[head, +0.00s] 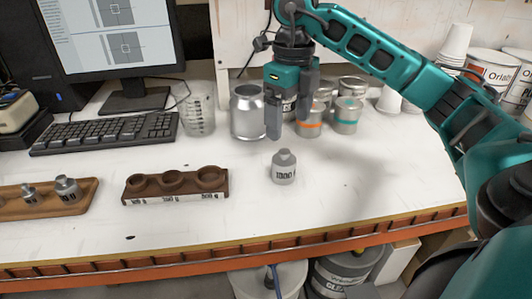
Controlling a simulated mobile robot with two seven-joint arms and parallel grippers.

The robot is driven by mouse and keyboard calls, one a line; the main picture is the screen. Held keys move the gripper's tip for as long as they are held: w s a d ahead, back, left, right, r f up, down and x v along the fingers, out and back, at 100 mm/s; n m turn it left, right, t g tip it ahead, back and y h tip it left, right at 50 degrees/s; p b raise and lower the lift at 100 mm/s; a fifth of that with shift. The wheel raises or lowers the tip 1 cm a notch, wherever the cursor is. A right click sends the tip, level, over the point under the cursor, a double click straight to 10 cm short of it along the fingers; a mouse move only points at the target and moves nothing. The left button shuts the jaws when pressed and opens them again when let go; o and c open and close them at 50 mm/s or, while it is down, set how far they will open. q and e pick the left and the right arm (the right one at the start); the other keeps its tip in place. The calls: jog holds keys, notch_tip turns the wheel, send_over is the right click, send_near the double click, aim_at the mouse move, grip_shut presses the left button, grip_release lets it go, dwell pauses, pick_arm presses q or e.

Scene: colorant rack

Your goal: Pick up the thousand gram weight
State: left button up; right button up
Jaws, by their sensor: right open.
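The thousand gram weight (284,169) is a small grey metal cylinder with a knob on top and a dark "1000" marking. It stands upright and alone on the white bench, right of the brown holder. My right gripper (289,132) is open and empty. It points down, and its fingertips appear above and behind the weight, not touching it. My left gripper is not in view.
A brown holder (164,197) with three round recesses stands left of the weight. A wooden tray (15,209) with smaller weights is at far left. A metal can (247,112) and several paint tins (346,115) stand behind. The bench (370,185) to the right is clear.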

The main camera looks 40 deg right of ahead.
aim_at(284, 164)
notch_tip(284, 164, down, 7)
jog(key=shift+d+b, duration=0.1)
jog(key=shift+b, duration=1)
jog(key=f, duration=0.5)
jog(key=shift+w+f, duration=0.2)
jog(key=shift+w, duration=0.1)
jog(key=shift+f, duration=0.2)
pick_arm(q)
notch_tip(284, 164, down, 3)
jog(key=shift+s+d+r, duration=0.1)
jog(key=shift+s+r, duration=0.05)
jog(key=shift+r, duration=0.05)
pick_arm(e)
jog(key=shift+c, duration=0.4)
grip_shut()
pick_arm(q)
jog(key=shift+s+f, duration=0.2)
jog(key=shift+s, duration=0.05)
pick_arm(e)
jog(key=shift+w+r, duration=0.1)
jog(key=shift+r, duration=0.05)
